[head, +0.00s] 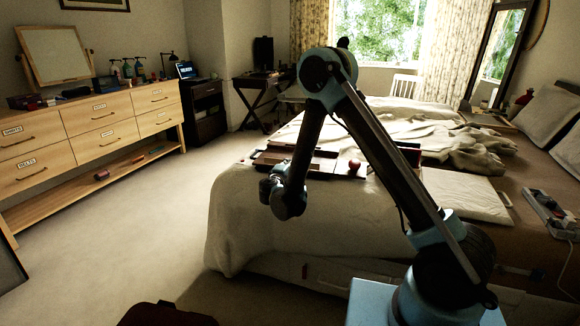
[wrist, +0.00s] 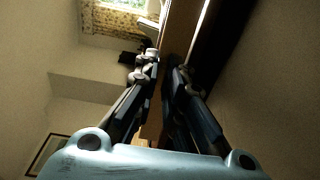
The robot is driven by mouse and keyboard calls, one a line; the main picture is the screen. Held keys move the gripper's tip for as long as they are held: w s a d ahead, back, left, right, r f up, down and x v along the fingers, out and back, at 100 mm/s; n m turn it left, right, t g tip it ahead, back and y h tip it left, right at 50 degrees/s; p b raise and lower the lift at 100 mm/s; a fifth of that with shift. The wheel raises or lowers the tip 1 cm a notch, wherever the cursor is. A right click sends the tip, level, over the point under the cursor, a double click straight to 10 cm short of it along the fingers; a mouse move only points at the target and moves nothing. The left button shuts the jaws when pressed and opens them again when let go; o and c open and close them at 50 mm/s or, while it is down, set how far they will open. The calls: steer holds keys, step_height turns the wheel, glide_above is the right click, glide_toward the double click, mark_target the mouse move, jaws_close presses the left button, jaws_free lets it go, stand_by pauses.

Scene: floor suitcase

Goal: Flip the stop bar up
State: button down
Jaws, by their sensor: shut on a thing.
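My gripper (head: 266,186) is at the near left edge of the bed, by a low wooden board (head: 297,162) that lies on the bed top. In the wrist view my gripper (wrist: 164,75) has its two dark fingers close together, with a narrow gap. A brown wooden bar (wrist: 180,25) runs away past the fingertips, and it appears to be the stop bar that they are shut on. The exact contact is dark and partly hidden by the fingers. In the head view my wrist and arm hide the held part.
The bed (head: 232,225) fills the middle and right. A drawer dresser (head: 90,130) stands at the left. The carpet (head: 150,225) between them is clear. A dark red object (head: 165,314) is at the bottom edge.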

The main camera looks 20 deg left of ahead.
steer(key=shift+f+t, duration=0.15)
steer(key=shift+t, duration=0.15)
steer(key=c, duration=1.7)
jaws_free()
